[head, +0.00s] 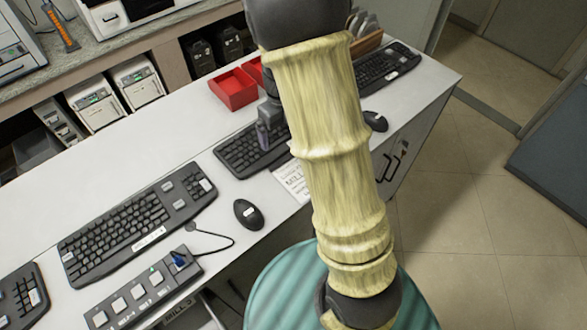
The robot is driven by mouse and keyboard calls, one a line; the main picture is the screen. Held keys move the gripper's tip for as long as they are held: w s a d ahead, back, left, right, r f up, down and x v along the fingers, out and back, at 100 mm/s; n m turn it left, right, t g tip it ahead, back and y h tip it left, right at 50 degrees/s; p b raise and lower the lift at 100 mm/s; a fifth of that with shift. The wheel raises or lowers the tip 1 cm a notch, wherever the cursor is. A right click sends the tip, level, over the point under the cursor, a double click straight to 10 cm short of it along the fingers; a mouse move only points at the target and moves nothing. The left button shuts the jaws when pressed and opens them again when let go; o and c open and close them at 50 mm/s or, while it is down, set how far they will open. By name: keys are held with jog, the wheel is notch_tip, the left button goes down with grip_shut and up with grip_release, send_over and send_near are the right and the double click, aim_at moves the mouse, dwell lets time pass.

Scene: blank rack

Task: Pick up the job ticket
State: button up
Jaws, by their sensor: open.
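A white paper sheet with printed text (290,182), likely the job ticket, lies on the white counter (340,125) in the head view. My arm covers its right part, and its left part shows beside the middle keyboard. My gripper (264,136) points down over the middle keyboard (235,155), up and left of the sheet. Only part of the gripper shows behind my arm. It is open, and I see nothing between its fingers. Whether it touches the keyboard I cannot tell.
A red bin (234,90) stands behind the gripper. A large keyboard (130,228), a black mouse (248,214) and a button box (145,290) with a cable lie to the left. Another keyboard (388,64) and mouse (376,121) lie to the right.

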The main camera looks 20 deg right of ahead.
jog(key=p, duration=0.1)
send_over(283, 159)
notch_tip(283, 159, down, 6)
jog(key=shift+s+d+f, duration=0.1)
jog(key=shift+s+d, duration=0.05)
jog(key=shift+f+p, duration=1.4)
jog(key=shift+f, duration=1.15)
jog(key=c, duration=0.6)
jog(key=shift+r, duration=0.1)
